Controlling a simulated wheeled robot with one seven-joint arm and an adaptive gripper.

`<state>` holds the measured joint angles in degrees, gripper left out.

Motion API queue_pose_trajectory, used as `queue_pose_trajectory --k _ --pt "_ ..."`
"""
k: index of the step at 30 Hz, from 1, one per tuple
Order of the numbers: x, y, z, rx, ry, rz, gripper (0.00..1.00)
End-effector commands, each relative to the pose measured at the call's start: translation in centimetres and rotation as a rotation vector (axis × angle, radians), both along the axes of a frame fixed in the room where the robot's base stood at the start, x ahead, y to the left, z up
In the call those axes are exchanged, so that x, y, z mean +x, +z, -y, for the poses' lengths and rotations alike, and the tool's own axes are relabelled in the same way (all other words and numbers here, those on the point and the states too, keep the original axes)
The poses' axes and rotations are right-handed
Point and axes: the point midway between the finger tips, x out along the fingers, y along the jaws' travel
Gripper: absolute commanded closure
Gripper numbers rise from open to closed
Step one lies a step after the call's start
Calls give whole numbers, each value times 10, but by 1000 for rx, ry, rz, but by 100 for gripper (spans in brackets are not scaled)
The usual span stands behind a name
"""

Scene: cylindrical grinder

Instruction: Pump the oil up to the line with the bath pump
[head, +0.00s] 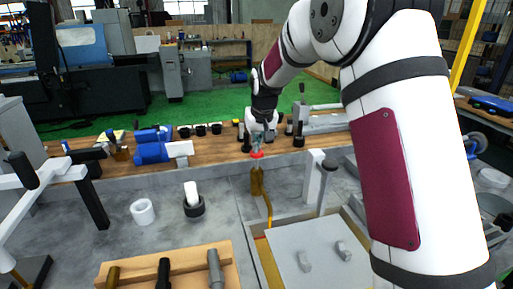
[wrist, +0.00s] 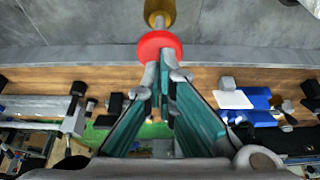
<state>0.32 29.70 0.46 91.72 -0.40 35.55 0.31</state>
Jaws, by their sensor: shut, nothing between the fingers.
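The bath pump is an upright brass cylinder (head: 257,182) with a red disc (head: 257,155) at its top and a yellow hose running down from it. In the wrist view the red disc (wrist: 160,46) and the brass body (wrist: 160,12) are straight ahead of the fingers. My gripper (head: 257,140) is shut and empty, its tips (wrist: 163,72) right at the red disc; I cannot tell whether they touch. The bath (head: 262,262) is a tank with a pale rim below the pump, largely covered by a grey plate (head: 320,250). The oil and its line cannot be made out.
A wooden rack (head: 188,262) with several handled tools is in front at left. A white ring (head: 143,212) and a black cup with a white cylinder (head: 193,200) stand left of the pump. A grey post (head: 327,180) rises close on its right. Blue devices (head: 152,150) sit on the wooden ledge behind.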

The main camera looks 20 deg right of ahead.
Motion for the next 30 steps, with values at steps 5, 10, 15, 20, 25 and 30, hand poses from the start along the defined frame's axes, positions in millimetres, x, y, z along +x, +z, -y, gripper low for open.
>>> queue_pose_trajectory --k 5,10,15,20,25,30 --pt "-1 -8 0 -1 0 -6 100" --pt "-1 -14 0 -1 0 -6 100" --pt "-1 -20 0 -1 0 -7 100" --pt "-1 -25 1 -1 0 -8 100" --pt "-1 -31 1 -1 0 -8 100" --pt "-2 -30 1 -1 0 -8 100"
